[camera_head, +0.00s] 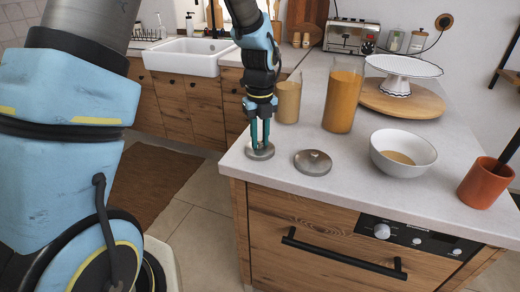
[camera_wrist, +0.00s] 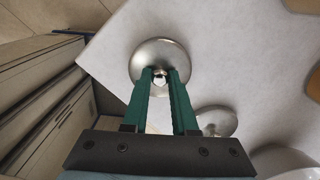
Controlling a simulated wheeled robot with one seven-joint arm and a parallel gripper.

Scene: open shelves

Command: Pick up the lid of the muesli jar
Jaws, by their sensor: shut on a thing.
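Two round metal lids with knobs lie on the white counter. My gripper (camera_head: 260,143) points down over the left lid (camera_head: 262,155), near the counter's left corner. In the wrist view its green fingers (camera_wrist: 160,78) are shut on the knob of this lid (camera_wrist: 150,54). The lid appears to be on or just above the counter; I cannot tell which. The other lid (camera_head: 313,162) lies to its right and is partly behind a finger in the wrist view (camera_wrist: 218,121). Behind stand two lidless glass jars, a shorter one with tan contents (camera_head: 287,104) and a taller orange one (camera_head: 342,98).
A white bowl (camera_head: 403,153) and an orange cup (camera_head: 483,184) stand to the right on the counter (camera_head: 350,192). A white cake stand (camera_head: 403,67) on a wooden board (camera_head: 400,103) is behind. The counter's left edge is close to my gripper.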

